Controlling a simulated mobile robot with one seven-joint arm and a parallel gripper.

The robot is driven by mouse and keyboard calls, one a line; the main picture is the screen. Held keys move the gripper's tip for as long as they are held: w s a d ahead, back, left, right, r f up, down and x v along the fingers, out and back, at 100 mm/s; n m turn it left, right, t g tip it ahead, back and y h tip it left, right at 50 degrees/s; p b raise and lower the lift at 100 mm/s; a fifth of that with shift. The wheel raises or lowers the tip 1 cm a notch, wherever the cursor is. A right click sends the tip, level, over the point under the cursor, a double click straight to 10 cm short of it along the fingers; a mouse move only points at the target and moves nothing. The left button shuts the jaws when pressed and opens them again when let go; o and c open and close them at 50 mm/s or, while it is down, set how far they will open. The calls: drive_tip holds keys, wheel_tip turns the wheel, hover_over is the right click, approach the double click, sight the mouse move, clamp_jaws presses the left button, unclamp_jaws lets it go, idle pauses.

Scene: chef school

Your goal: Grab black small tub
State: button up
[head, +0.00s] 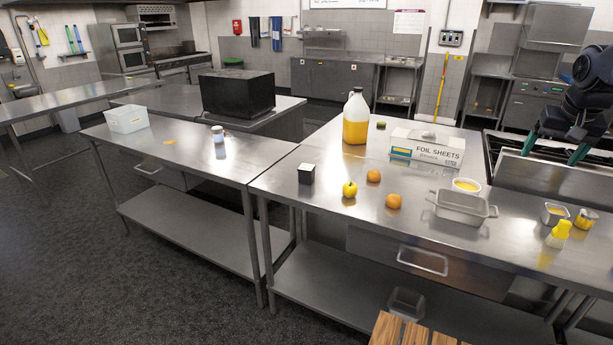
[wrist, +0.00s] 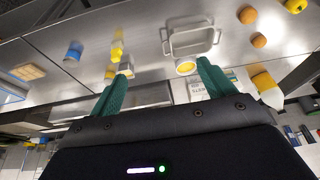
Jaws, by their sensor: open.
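A small black tub (head: 306,174) with a pale top stands upright on the steel table in the head view, near the left end of the right-hand table. I cannot make it out in the wrist view.
A yellow apple (head: 350,189) and two oranges (head: 373,176) lie right of the tub. Behind stand a jug (head: 356,118) and a foil sheets box (head: 427,148). A metal pan (head: 463,208) and several small containers are further right. The table left of the tub has clear room.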

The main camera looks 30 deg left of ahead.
drive_tip(key=w+a, duration=0.9)
drive_tip(key=a, duration=0.3)
drive_tip(key=w+a, duration=0.9)
drive_tip(key=a, duration=0.3)
drive_tip(key=n, duration=0.1)
approach(306, 167)
wheel_tip(306, 167, down, 3)
drive_tip(key=x, duration=0.6)
drive_tip(key=w+x, duration=0.1)
drive_tip(key=x, duration=0.3)
drive_tip(key=shift+r, duration=0.2)
drive_tip(key=shift+c, duration=0.2)
drive_tip(key=c, duration=1.1)
